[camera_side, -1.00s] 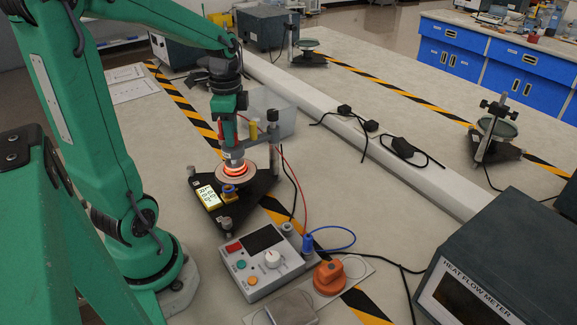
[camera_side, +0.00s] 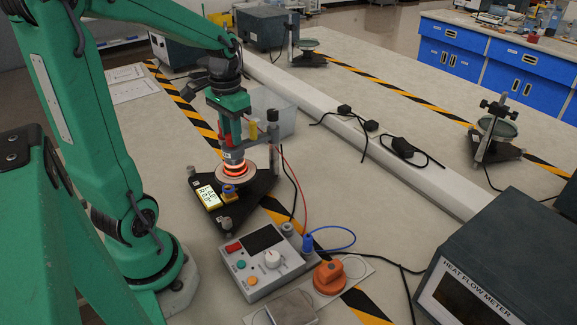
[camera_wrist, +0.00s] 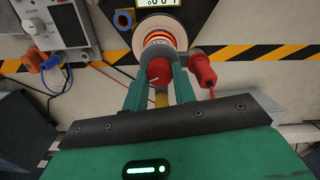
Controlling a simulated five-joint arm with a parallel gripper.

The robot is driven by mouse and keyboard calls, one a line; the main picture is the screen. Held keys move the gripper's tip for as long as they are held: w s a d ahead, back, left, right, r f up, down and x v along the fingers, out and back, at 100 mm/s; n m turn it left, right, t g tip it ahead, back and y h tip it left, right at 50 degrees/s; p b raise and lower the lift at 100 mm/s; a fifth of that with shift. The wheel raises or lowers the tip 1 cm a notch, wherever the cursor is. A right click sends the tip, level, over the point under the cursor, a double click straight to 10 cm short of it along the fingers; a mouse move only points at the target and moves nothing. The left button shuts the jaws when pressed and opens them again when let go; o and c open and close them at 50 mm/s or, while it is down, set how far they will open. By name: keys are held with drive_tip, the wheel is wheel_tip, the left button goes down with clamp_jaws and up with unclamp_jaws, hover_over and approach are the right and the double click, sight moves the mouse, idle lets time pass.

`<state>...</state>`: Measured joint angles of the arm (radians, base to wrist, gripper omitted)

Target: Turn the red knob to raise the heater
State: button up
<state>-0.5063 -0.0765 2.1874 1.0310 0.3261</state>
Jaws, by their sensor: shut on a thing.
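My gripper (camera_wrist: 160,84) is shut on the red knob (camera_wrist: 159,71), with one green finger on each side of it in the wrist view. In the side view my gripper (camera_side: 233,138) points down over the top of the heater stand, and the fingers mostly hide the knob. The heater (camera_side: 234,170) glows orange, just below the knob and around the round pale plate; its glowing coil (camera_wrist: 159,39) also shows in the wrist view. A lit yellow display (camera_side: 207,196) sits on the black stand base (camera_side: 259,190); I cannot read it surely.
A red plug-like part (camera_wrist: 202,67) stands close beside my right finger in the wrist view. A grey control box (camera_side: 258,262) with a white dial stands in front, beside an orange piece (camera_side: 329,277). A clear bin (camera_side: 275,118) stands behind. Red and black cables run near the stand.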

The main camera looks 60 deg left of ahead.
drive_tip(key=n, duration=0.7)
drive_tip(key=shift+r, duration=0.1)
drive_tip(key=n, duration=0.6)
drive_tip(key=shift+n, duration=0.3)
drive_tip(key=o, duration=1)
drive_tip(key=shift+r, duration=3.9)
